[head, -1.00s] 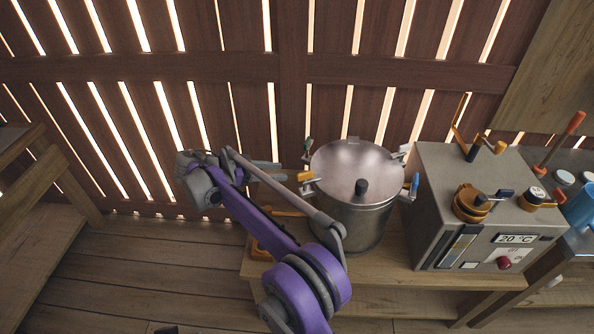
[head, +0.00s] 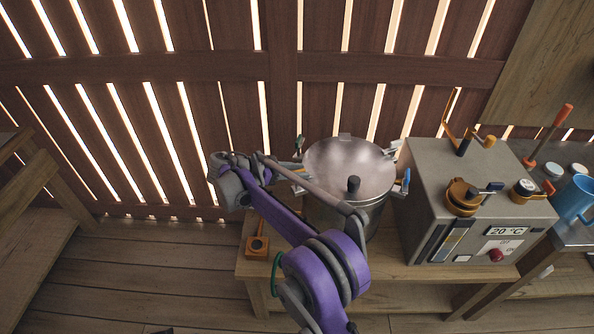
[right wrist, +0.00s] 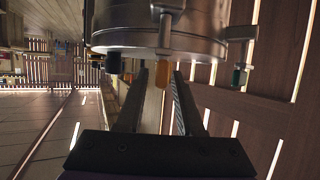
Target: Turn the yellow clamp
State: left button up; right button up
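The yellow clamp (head: 299,190) is on the left side of the metal pot's rim, partly hidden by my right arm in the head view. In the right wrist view the yellow clamp (right wrist: 162,76) hangs below the pot's edge, between the finger lines. My right gripper (head: 286,172) is at the pot's left side. In the right wrist view its two fingers (right wrist: 158,100) are apart, one on each side of the clamp, with gaps visible. The pot (head: 345,160) has a lid with a black knob. My left gripper is not in view.
A blue clamp (head: 406,181) and a green-tipped clamp (head: 299,143) are also on the pot. A grey machine (head: 415,185) with a display stands to the right on the wooden bench (head: 375,265). A small orange-and-wood block (head: 257,241) lies at the bench's left end. A slatted wall is behind.

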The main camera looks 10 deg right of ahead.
grip_shut()
jog(key=shift+n+t, duration=0.3)
jog(key=shift+t, duration=0.1)
jog(key=n+t+y+b, duration=0.1)
jog(key=n+t, duration=0.2)
jog(key=t, duration=0.1)
jog(key=shift+s+n, duration=0.1)
jog(key=shift+n, duration=0.2)
jog(key=n+t+y, duration=0.5)
jog(key=n, duration=0.1)
jog(key=shift+d+y, duration=0.1)
jog(key=shift+y, duration=0.3)
jog(key=n+t+y+b, duration=0.1)
jog(key=n+y, duration=0.1)
jog(key=shift+f+n+y, duration=0.1)
jog(key=shift+n+y, duration=0.2)
jog(key=shift+n, duration=0.1)
jog(key=shift+n+t+y+b, duration=0.4)
jog(key=shift+n+y+b, duration=0.55)
jog(key=shift+y, duration=0.25)
jog(key=shift+n, duration=0.25)
jog(key=shift+o, duration=1.1)
grip_release()
